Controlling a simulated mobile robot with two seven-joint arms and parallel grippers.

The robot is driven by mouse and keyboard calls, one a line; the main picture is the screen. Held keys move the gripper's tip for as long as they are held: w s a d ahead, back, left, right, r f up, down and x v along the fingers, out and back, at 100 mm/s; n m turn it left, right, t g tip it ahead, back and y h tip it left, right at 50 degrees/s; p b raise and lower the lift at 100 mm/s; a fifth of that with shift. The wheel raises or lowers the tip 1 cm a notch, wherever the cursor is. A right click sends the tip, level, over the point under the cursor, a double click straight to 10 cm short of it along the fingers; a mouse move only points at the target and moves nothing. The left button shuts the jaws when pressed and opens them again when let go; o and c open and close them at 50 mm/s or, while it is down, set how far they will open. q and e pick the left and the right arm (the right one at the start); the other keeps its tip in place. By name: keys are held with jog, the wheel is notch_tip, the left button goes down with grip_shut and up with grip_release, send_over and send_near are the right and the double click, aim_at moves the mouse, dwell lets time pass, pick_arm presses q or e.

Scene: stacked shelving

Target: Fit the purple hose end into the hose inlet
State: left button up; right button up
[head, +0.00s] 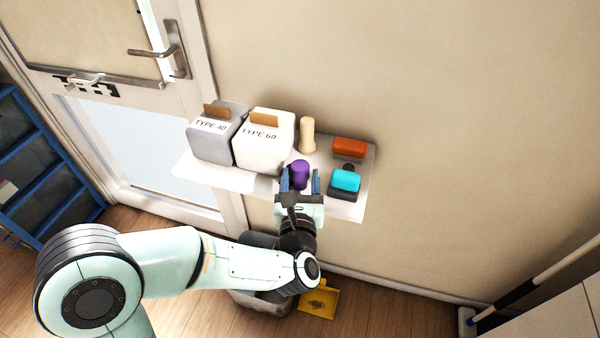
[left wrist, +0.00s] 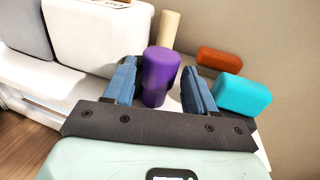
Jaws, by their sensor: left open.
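The purple hose end (head: 300,174) is a short purple cylinder standing upright on the white wall shelf (head: 345,209). My left gripper (head: 301,182) is open at the shelf's front edge, with its blue fingers on either side of the purple piece. In the left wrist view the purple cylinder (left wrist: 160,76) stands between the two open fingers (left wrist: 160,88), with a gap on each side. I cannot make out a hose inlet in either view. My right gripper is not in view.
On the shelf stand a grey TYPE 40 box (head: 214,140), a white TYPE 60 box (head: 262,145), a beige peg (head: 307,135), an orange block (head: 349,147) and a cyan block (head: 346,180). A door (head: 145,140) is left. A yellow dustpan (head: 319,301) lies below.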

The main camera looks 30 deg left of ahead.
aim_at(300, 165)
pick_arm(q)
jog(key=x, duration=0.4)
jog(key=shift+w+a+f, duration=0.1)
jog(key=shift+w+a, duration=0.15)
jog(key=shift+w, duration=0.05)
jog(key=c, duration=0.8)
